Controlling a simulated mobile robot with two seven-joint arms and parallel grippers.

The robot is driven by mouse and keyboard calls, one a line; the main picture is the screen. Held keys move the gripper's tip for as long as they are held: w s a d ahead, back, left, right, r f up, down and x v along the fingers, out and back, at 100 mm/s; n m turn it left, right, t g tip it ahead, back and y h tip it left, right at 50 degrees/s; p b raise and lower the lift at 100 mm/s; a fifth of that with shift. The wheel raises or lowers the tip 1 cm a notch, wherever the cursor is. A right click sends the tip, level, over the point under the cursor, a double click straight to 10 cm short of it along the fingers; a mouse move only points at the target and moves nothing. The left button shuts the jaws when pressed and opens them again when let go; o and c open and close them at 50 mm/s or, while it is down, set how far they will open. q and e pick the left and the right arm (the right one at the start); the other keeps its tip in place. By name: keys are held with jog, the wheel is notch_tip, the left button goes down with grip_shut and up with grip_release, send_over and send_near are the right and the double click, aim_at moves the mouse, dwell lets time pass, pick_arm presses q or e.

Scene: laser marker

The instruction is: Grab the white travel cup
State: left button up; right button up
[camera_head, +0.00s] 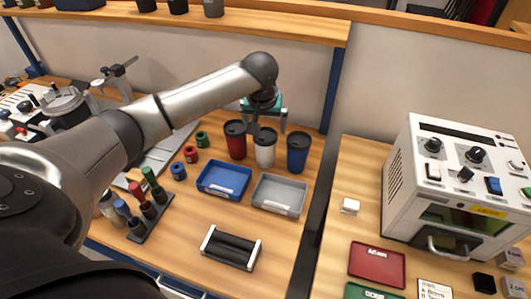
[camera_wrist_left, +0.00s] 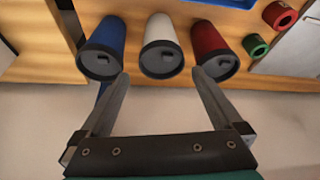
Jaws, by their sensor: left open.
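The white travel cup (camera_head: 265,150) stands upright on the wooden bench between a red cup (camera_head: 237,146) and a blue cup (camera_head: 297,158), with a dark lid on top. In the left wrist view the white cup (camera_wrist_left: 161,31) is in the middle, between the blue cup (camera_wrist_left: 107,38) and the red cup (camera_wrist_left: 209,40). My left gripper (camera_head: 268,125) is above and around the level of the white cup's lid. In the wrist view its two fingers (camera_wrist_left: 160,76) are spread and empty, with the lid ahead between their tips. My right gripper is not in view.
A blue tray (camera_head: 224,194) and a grey tray (camera_head: 280,208) lie in front of the cups. Small coloured rings (camera_head: 191,154) lie to the left. A wooden shelf (camera_head: 300,25) overhangs behind. A white laser machine (camera_head: 400,155) stands on the right bench.

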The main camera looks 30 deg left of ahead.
aim_at(265, 136)
pick_arm(q)
jog(key=shift+x, duration=0.75)
jog(key=x, duration=0.1)
jog(key=b+x, duration=0.1)
jog(key=x, duration=0.2)
jog(key=shift+s+f+b, duration=0.2)
jog(key=shift+s+b, duration=0.1)
jog(key=shift+s, duration=0.05)
jog(key=shift+w+a+f, duration=0.15)
jog(key=shift+w+f, duration=0.1)
jog(key=shift+f, duration=0.25)
jog(key=shift+c, duration=0.2)
jog(key=c, duration=0.6)
